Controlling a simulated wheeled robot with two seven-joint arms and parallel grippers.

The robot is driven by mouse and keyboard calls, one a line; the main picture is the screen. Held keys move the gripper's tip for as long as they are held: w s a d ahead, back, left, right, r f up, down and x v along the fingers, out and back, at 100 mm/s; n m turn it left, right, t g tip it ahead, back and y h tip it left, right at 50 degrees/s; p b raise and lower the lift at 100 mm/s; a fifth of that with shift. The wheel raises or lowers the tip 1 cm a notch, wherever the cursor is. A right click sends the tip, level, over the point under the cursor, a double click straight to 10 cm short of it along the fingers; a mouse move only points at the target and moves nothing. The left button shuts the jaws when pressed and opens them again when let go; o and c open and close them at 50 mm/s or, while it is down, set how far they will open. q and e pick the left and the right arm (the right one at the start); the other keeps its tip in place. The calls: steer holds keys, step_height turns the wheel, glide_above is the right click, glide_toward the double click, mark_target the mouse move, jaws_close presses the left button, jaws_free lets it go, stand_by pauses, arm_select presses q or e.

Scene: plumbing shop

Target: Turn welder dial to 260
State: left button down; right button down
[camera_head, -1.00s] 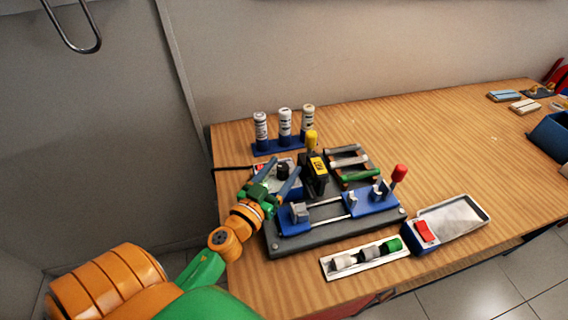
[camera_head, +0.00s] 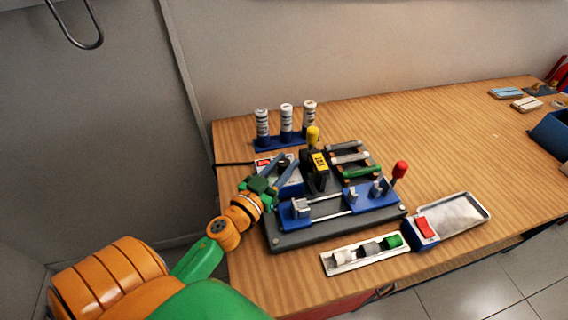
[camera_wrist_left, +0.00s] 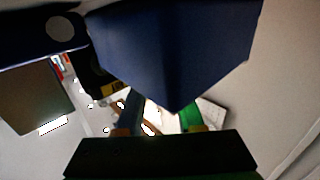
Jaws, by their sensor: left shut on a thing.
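The welder's control box (camera_head: 264,161) stands at the table's left side, behind the clamp base, with a small red display on its top. Its dark dial (camera_head: 284,166) is mostly hidden by my gripper. My left gripper (camera_head: 282,165) reaches in from the left, its two blue-grey fingers at the dial, shut on it. The dial's mark and the display's number are too small to read. The left wrist view is dark, with a large blue surface (camera_wrist_left: 175,50) filling its upper part; the dial is not clear there. My right gripper is not in view.
The clamp base (camera_head: 335,226) with blue clamps and a black-and-yellow tool (camera_head: 318,168) stands just right of the gripper. A blue rack (camera_head: 282,146) with white canisters is behind. A fittings tray (camera_head: 363,254) and grey tray (camera_head: 470,205) lie in front.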

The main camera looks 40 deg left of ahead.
arm_select(q)
steer(key=m+h, duration=0.3)
steer(key=h, duration=0.2)
steer(key=shift+g, duration=0.3)
steer(key=m+g+h+b, duration=0.1)
steer(key=m+h, duration=0.1)
steer(key=shift+f+h, duration=0.2)
steer(key=shift+h, duration=0.2)
steer(key=m+g+h+b, duration=0.4)
steer(key=b, duration=0.3)
steer(key=m+g+h+b, duration=0.3)
steer(key=g+h+b, duration=0.1)
steer(key=b, duration=0.3)
steer(key=shift+f+m+h, duration=0.2)
steer(key=shift+m+h, duration=0.1)
steer(key=shift+m, duration=0.1)
steer(key=shift+r+m+g+h+b, duration=0.15)
steer(key=shift+m+g+h+b, duration=0.2)
steer(key=shift+m+g+b, duration=0.5)
steer(key=shift+r+m+g+h+b, duration=0.1)
steer(key=shift+m+g+h+b, duration=0.25)
steer(key=shift+g+b, duration=0.5)
steer(key=shift+g, duration=0.3)
steer(key=c, duration=0.5)
jaws_free()
steer(key=shift+c, duration=0.2)
steer(key=shift+d, duration=0.1)
steer(key=shift+r, duration=0.1)
